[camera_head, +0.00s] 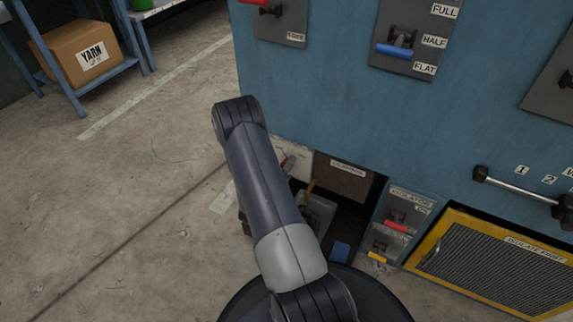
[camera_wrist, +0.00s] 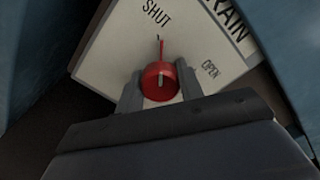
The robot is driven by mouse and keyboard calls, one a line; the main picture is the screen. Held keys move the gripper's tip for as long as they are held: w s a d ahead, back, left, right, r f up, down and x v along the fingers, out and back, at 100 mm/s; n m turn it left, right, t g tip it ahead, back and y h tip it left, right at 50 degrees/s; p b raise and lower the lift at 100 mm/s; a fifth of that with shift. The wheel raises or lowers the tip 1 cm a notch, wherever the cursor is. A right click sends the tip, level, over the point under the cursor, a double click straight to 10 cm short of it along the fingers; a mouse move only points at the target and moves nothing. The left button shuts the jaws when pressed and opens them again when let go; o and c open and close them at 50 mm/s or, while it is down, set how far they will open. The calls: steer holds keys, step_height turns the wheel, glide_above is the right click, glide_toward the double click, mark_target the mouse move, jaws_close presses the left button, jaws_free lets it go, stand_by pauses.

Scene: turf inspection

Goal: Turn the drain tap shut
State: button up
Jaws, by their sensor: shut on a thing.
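The drain tap (camera_wrist: 160,82) is a red round knob with a narrow pointer, on a white plate (camera_wrist: 105,50) marked SHUT, OPEN and, partly cut off, DRAIN. Its pointer aims up in the wrist view, toward the SHUT word and away from OPEN. My gripper (camera_wrist: 159,90) has one grey finger on each side of the knob and is shut on it. In the head view, the white plate (camera_head: 302,163) shows low on the blue machine, partly behind my arm, which hides most of the gripper.
The blue machine (camera_head: 300,95) fills the right, with levers above and an isolator panel (camera_head: 402,215) right of the dark recess. A yellow-framed grille (camera_head: 500,262) is at lower right. A yarn box (camera_head: 78,52) sits on a rack at upper left. The floor (camera_head: 110,210) at left is clear.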

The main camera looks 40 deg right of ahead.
steer(key=shift+n, duration=0.6)
steer(key=o, duration=1)
steer(key=shift+a, duration=0.1)
steer(key=p+v, duration=0.3)
steer(key=v, duration=0.7)
steer(key=shift+s+a, duration=0.15)
steer(key=shift+a, duration=0.15)
steer(key=b+x, duration=0.3)
steer(key=x, duration=0.8)
steer(key=shift+s+a, duration=0.1)
